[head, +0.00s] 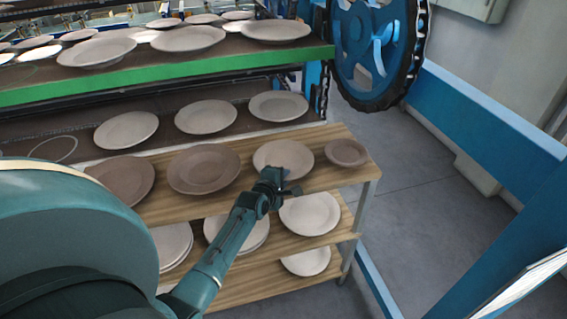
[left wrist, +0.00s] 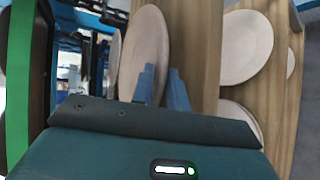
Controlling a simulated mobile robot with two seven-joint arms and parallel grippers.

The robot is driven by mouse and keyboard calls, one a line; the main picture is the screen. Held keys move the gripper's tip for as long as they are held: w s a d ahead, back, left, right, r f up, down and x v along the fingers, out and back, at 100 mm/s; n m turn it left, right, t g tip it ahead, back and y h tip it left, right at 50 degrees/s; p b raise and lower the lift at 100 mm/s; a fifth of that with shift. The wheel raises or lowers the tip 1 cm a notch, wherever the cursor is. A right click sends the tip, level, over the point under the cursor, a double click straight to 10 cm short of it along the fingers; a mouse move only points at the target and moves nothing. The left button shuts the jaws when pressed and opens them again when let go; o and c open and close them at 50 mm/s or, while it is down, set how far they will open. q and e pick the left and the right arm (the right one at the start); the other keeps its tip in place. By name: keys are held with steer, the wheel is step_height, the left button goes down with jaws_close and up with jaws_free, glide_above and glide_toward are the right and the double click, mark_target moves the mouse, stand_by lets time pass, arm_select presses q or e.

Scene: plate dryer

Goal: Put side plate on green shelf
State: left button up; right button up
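A small brown side plate (head: 346,152) lies at the right end of the upper wooden shelf (head: 325,177). The green shelf (head: 200,74) is the higher, green-edged level behind, with several pale plates on it. My left gripper (head: 286,185) is at the front of a large pale plate (head: 280,158), left of the side plate. In the left wrist view its two fingers (left wrist: 161,68) are apart, with nothing seen held between them. One finger overlaps a pale plate (left wrist: 148,40) there; I cannot tell if they touch. My right gripper is not in view.
Brown plates (head: 204,169) lie further left on the wooden shelf, and more plates (head: 309,213) lie on the levels below. A blue wheel (head: 375,50) stands behind the right end. A blue rail (head: 490,115) runs at right, with open floor (head: 430,190) between.

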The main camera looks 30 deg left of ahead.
arm_select(q)
steer(key=shift+c, duration=0.3)
jaws_close()
steer(key=shift+r, duration=0.2)
